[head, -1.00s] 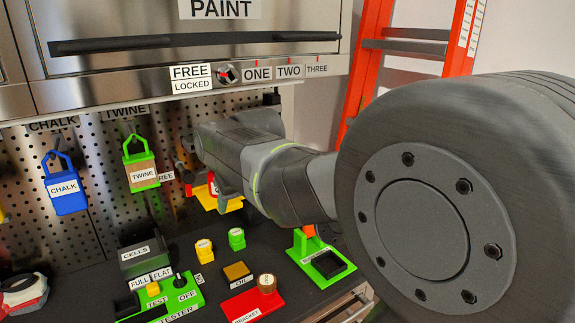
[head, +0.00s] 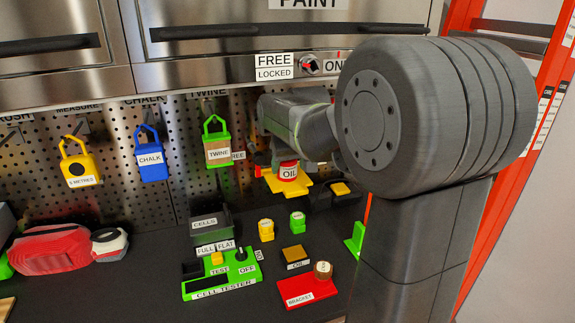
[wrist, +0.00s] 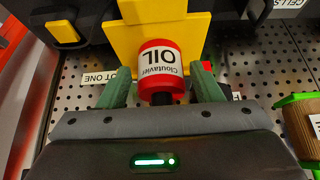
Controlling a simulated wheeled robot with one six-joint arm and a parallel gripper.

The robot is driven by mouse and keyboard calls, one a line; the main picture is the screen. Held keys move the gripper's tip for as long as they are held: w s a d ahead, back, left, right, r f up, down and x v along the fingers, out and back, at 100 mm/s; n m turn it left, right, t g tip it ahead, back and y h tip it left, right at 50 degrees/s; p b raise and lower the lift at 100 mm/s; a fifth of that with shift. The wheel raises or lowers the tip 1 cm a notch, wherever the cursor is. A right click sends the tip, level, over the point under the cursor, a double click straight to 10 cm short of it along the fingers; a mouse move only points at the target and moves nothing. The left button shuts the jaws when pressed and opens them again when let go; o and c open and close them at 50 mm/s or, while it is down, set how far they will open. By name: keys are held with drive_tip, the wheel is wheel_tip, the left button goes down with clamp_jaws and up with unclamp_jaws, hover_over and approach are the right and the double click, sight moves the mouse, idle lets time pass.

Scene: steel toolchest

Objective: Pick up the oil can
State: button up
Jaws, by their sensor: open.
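The oil can (head: 289,171) is small and red with a white OIL label. It stands on a yellow holder (head: 291,188) at the pegboard. In the wrist view the can (wrist: 161,62) appears upside down in front of the yellow holder (wrist: 168,28). My gripper (wrist: 163,78) is open, with its green fingers on either side of the lower part of the can in that picture. I cannot tell whether either finger touches it. In the head view my arm's end partly hides the area behind and above the can.
A TWINE holder (head: 218,148) hangs on the pegboard left of the can. Below on the dark bench are yellow (head: 266,230) and green (head: 297,222) cells, a cell tester (head: 221,277) and a red bracket tray (head: 306,292). The steel cabinet is above.

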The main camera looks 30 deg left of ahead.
drive_tip(key=shift+w+a, duration=0.7)
drive_tip(key=shift+a, duration=0.15)
drive_tip(key=shift+w+a+f+p, duration=0.15)
drive_tip(key=shift+f+p, duration=0.15)
drive_tip(key=shift+f, duration=0.2)
drive_tip(key=c, duration=0.8)
drive_tip(key=shift+r, duration=0.1)
